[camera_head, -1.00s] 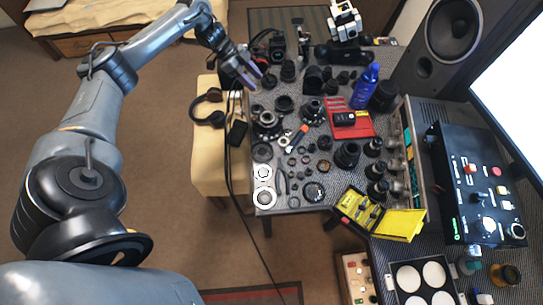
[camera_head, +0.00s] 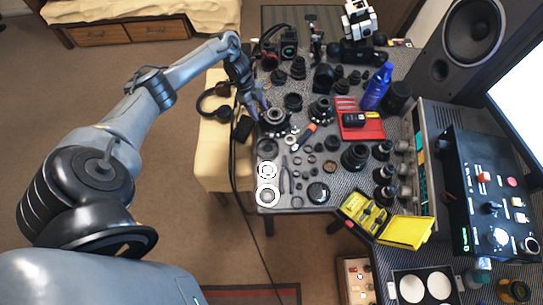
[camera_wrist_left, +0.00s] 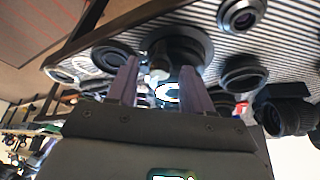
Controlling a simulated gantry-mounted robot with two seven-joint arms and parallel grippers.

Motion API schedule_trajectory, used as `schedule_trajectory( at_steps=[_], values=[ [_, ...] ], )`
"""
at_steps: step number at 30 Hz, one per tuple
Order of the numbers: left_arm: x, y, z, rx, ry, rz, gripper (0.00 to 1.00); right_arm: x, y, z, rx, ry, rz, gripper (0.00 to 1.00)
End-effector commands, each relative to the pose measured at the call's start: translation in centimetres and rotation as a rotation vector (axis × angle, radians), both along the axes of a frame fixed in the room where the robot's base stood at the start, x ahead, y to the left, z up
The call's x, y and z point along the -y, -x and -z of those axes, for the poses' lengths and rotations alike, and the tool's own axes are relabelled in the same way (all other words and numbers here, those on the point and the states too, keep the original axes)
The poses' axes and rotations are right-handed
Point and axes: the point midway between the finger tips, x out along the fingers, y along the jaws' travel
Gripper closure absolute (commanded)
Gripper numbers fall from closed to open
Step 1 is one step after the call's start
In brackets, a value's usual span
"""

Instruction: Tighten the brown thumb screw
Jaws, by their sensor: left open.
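My left gripper (camera_head: 259,104) is open, at the left edge of the grey work table, beside a dark lens part (camera_head: 276,118) with a wide round rim. In the left wrist view, my two purple-grey fingers (camera_wrist_left: 160,72) stand apart, with a dark round lens part (camera_wrist_left: 183,46) just beyond them. A bright, shiny piece shows between the fingers; I cannot tell whether it touches them. I cannot make out the brown thumb screw for certain in either view. My right gripper is not in view.
Several lens parts crowd the table around the gripper. Black headphones (camera_head: 214,101) rest on the cream seat (camera_head: 211,155) at left.

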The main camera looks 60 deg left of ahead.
Motion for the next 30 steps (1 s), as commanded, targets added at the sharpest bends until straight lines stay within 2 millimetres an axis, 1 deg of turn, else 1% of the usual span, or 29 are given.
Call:
schedule_trajectory(
  at_steps=[1,6,11,16,17,18,30],
  values=[
    [0.1,0.2,-0.7,-0.004,0.001,-0.034,0.5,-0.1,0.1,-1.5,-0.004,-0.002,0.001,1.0],
    [0.2,0.5,-0.8,-0.005,0.002,-0.183,0.5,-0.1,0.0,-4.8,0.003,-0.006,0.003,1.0],
    [0.4,0.6,-0.8,-0.004,0.003,-0.338,0.5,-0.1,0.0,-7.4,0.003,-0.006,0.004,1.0],
    [0.6,0.8,-0.8,-0.004,0.004,-0.534,0.5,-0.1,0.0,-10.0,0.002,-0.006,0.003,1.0],
    [0.1,0.8,-1.2,0.003,-0.002,-0.529,0.5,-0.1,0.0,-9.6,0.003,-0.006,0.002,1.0],
    [-0.3,1.1,-1.9,0.003,-0.004,-0.524,0.5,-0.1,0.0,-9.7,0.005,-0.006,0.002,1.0],
    [-2.0,3.6,-9.1,0.001,-0.004,-0.519,0.5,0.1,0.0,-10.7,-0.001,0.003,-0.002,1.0]
  ],
)
